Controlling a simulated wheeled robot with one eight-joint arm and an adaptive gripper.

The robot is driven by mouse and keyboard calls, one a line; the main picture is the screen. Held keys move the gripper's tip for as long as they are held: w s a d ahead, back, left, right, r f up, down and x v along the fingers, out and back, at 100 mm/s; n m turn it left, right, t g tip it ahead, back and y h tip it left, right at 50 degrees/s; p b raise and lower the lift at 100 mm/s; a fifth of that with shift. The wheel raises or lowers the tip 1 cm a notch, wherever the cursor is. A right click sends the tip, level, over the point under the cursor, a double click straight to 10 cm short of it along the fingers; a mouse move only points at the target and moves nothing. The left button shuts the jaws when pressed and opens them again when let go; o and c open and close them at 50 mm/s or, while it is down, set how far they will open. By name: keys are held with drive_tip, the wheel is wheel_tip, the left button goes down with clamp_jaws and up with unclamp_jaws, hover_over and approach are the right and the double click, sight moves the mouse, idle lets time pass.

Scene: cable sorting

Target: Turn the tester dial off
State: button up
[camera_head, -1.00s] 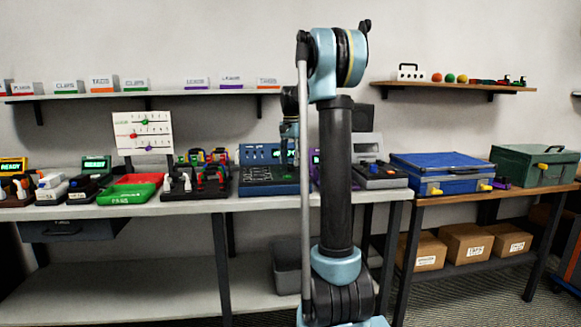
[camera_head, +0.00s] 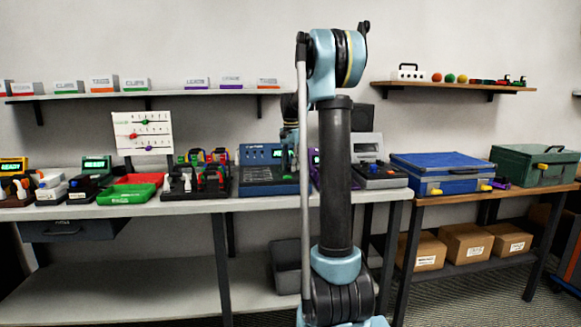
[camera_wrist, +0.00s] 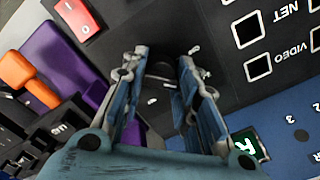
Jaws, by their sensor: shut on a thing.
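The tester (camera_head: 258,178) is a blue and dark box on the long bench, partly behind my arm in the head view. In the wrist view its dark panel (camera_wrist: 222,75) shows sockets marked NET and VIDEO, and a blue strip with a green-lit display (camera_wrist: 249,144). My gripper (camera_wrist: 162,58) points down at this panel. Its two blue fingers are shut on a dark dial (camera_wrist: 160,71), which sits between the fingertips and is partly hidden by them. The dial's pointer and setting cannot be read. The head view does not show the fingertips clearly.
On the bench are a black connector rack (camera_head: 205,190), red and green trays (camera_head: 126,196) and a grey device (camera_head: 380,178). A blue case (camera_head: 440,172) stands to the right.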

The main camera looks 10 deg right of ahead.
drive_tip(key=n, duration=0.4)
drive_tip(key=shift+n, duration=0.3)
drive_tip(key=n, duration=0.4)
drive_tip(key=shift+n, duration=0.3)
idle(0.4)
drive_tip(key=o, duration=1.1)
drive_tip(key=shift+r, duration=0.1)
wheel_tip(320, 180, up, 12)
drive_tip(key=shift+w+f, duration=0.1)
drive_tip(key=shift+f, duration=0.05)
